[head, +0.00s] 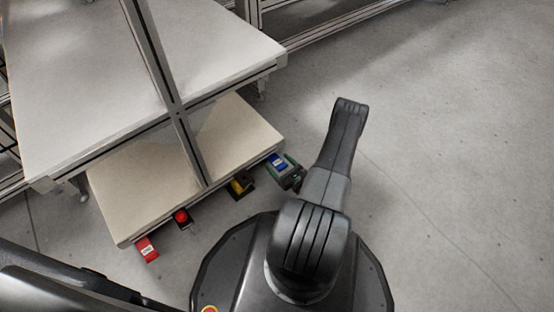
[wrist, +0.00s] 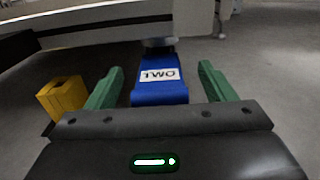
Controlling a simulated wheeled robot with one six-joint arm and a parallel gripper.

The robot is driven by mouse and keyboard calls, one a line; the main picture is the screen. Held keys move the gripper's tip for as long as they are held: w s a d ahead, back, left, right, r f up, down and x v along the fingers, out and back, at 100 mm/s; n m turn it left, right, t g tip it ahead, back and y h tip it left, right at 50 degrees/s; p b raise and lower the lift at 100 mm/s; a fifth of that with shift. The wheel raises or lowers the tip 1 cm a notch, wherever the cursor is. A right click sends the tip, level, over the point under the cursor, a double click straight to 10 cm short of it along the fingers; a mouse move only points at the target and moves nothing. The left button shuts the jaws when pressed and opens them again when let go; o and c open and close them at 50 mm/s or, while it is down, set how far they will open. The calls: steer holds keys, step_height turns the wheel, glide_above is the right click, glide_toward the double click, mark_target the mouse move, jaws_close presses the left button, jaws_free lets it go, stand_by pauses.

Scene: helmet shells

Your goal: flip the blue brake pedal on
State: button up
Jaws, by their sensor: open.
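The blue brake pedal (head: 277,161) is at the lower shelf's front right corner in the head view. In the wrist view the blue pedal (wrist: 160,93) is in the middle, with a white label that seems to read "TWO". My gripper (wrist: 161,70) is open, with one green finger on each side of the pedal and a visible gap on both sides. In the head view my gripper (head: 284,171) is at the pedal and partly overlaps it. The pedal's near end is hidden behind the gripper body in the wrist view.
A yellow pedal (head: 241,183) is left of the blue one and also shows in the wrist view (wrist: 62,95). A red button (head: 181,217) and a red pedal (head: 147,249) are farther left. The table (head: 75,130) stands above the lower shelf (head: 130,190). Floor at right is clear.

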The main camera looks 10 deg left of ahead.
steer(key=shift+w+a, duration=0.15)
steer(key=shift+a, duration=0.1)
